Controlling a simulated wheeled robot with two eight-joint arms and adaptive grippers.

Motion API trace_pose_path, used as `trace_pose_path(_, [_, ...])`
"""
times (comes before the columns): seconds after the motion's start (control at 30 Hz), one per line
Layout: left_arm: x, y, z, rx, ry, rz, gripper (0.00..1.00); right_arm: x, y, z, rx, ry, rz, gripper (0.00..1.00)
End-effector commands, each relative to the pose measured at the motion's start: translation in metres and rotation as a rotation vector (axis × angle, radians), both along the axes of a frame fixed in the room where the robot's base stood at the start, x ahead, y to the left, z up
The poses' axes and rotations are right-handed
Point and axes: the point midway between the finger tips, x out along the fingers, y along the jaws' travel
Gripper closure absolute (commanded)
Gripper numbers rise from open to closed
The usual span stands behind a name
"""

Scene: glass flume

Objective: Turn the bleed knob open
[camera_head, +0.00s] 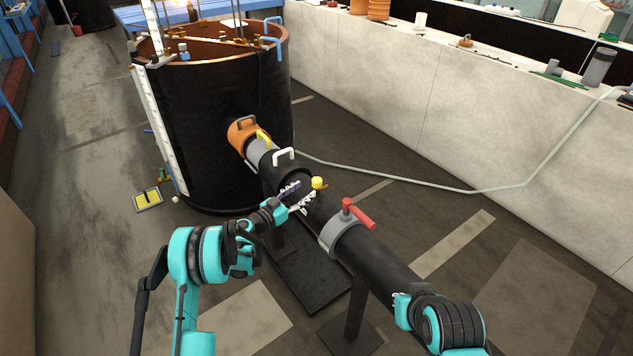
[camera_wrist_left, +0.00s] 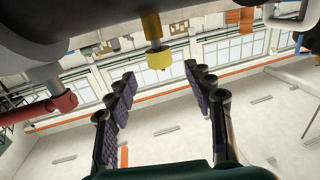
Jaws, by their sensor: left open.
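The yellow bleed knob (camera_head: 318,183) stands on top of the black pipe (camera_head: 370,254), between the white handle and the red-handled valve. My left gripper (camera_head: 300,197) is open and empty just left of the knob, with its fingers pointing towards it. In the left wrist view the yellow knob (camera_wrist_left: 158,60) hangs from a brass stem at top centre. It appears just beyond and between the spread fingertips of my left gripper (camera_wrist_left: 160,76). I cannot tell any contact. My right arm shows at lower right, but its gripper is not visible.
A red-handled valve (camera_head: 358,213) sits on the pipe to the right; its red handle (camera_wrist_left: 62,102) is left in the wrist view. A white handle (camera_head: 284,154) and a large black tank (camera_head: 215,110) lie beyond. A pale counter (camera_head: 430,95) runs along the right.

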Motion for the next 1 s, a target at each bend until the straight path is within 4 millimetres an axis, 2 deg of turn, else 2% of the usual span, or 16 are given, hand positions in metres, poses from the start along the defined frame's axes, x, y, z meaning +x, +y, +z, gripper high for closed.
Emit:
trace_pose_path(0.17, [0.011,-0.011,-0.005,-0.001,-0.009,-0.002,0.47,0.000,0.000,-0.006,0.000,0.000,0.000,1.00])
trace_pose_path(0.5, [0.050,-0.046,-0.005,-0.001,-0.007,-0.002,0.47,0.000,0.000,-0.023,0.000,0.000,0.000,1.00])
trace_pose_path(0.67, [0.057,-0.052,-0.004,-0.002,-0.006,0.000,0.47,0.000,0.000,-0.026,0.000,0.000,0.000,1.00])
trace_pose_path(0.9, [0.058,-0.053,-0.003,-0.002,-0.006,0.001,0.47,0.000,0.000,-0.025,0.000,0.000,0.000,1.00])
trace_pose_path(0.93, [0.058,-0.053,-0.003,-0.002,-0.006,0.001,0.53,0.000,0.000,-0.025,0.000,0.000,0.000,1.00])
trace_pose_path(1.0, [0.058,-0.053,-0.003,-0.002,-0.006,0.001,0.71,0.000,0.000,-0.025,0.000,0.000,0.000,1.00])
